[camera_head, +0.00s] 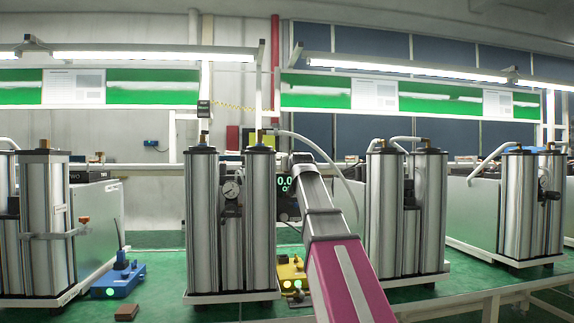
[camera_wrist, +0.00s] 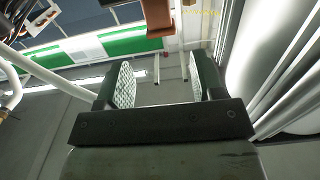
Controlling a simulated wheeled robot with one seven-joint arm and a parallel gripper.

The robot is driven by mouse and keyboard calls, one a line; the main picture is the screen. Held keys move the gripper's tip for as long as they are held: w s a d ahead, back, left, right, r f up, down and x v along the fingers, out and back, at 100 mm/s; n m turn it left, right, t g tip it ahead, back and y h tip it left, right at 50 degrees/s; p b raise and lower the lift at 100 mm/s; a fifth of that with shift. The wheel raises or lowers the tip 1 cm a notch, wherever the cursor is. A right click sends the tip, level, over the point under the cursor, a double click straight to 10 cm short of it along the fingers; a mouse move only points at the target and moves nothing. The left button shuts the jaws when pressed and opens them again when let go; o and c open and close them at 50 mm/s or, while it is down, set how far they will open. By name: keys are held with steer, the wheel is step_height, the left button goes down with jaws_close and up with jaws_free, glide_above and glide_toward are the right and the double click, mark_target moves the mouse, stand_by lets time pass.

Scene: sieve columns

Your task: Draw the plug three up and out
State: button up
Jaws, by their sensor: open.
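Several pairs of shiny metal columns stand in a row, with small brass-coloured plugs or fittings on their tops. The middle-left pair has one plug (camera_head: 203,138) on its left column (camera_head: 203,220) and another plug (camera_head: 260,136) on its right column (camera_head: 261,225). No number three is readable, so I cannot tell which is plug three. My gripper (camera_wrist: 163,82) is open in the wrist view, its two pale-padded fingers apart with nothing held between them. A shiny column (camera_wrist: 275,60) rises close on its right. In the head view my arm mostly hides the gripper.
A pale hose (camera_head: 320,150) arches behind my arm. A blue device (camera_head: 118,278) and a yellow device (camera_head: 291,275) sit low on the green surface (camera_head: 160,290).

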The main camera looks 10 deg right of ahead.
steer(key=w, duration=1)
steer(key=shift+w, duration=0.3)
